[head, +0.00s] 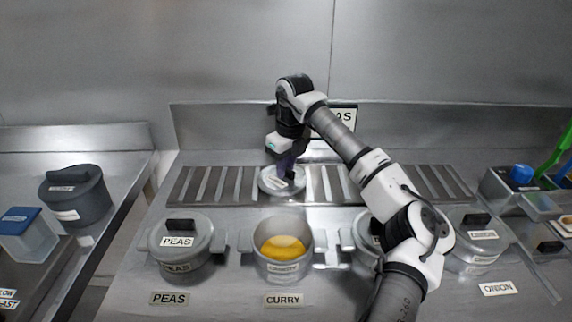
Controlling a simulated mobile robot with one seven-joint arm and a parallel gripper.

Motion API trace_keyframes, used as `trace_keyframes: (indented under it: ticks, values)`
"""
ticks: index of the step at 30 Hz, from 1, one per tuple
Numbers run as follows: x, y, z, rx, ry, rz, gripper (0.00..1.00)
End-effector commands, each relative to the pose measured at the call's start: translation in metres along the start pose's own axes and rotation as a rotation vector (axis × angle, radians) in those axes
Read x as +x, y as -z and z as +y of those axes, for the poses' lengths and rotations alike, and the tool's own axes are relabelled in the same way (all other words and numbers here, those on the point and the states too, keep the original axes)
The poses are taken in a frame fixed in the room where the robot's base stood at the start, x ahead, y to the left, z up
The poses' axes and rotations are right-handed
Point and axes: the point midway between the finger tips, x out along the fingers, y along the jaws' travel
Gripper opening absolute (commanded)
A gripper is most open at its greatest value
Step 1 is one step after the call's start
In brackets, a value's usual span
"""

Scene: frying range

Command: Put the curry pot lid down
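The curry pot (283,251) stands open on the counter behind its CURRY label, with yellow-orange curry inside. The curry pot lid (270,185) is round and grey with a dark knob and a pale label. It is at the slatted rack behind the pot. I cannot tell whether it rests on the slats or hangs just above them. My gripper (287,174) points down at the lid's knob from above. The fingertips are small and dark against the knob, so I cannot make out whether they are closed on it.
A lidded PEAS pot (176,252) stands left of the curry pot. Another lidded pot (358,240) is right of it, partly behind my arm. An ONION pot (476,248) is farther right. The slatted rack (214,184) is clear on both sides of the lid.

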Motion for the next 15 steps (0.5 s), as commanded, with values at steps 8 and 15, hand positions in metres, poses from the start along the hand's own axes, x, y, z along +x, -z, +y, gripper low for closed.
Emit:
trace_keyframes:
  ticks: [8, 15]
  values:
    - [-0.0003, 0.0, 0.0, 0.0, 0.0, 0.0, 0.37]
    - [-0.008, -0.0005, -0.0005, 0.001, 0.001, 0.0, 0.37]
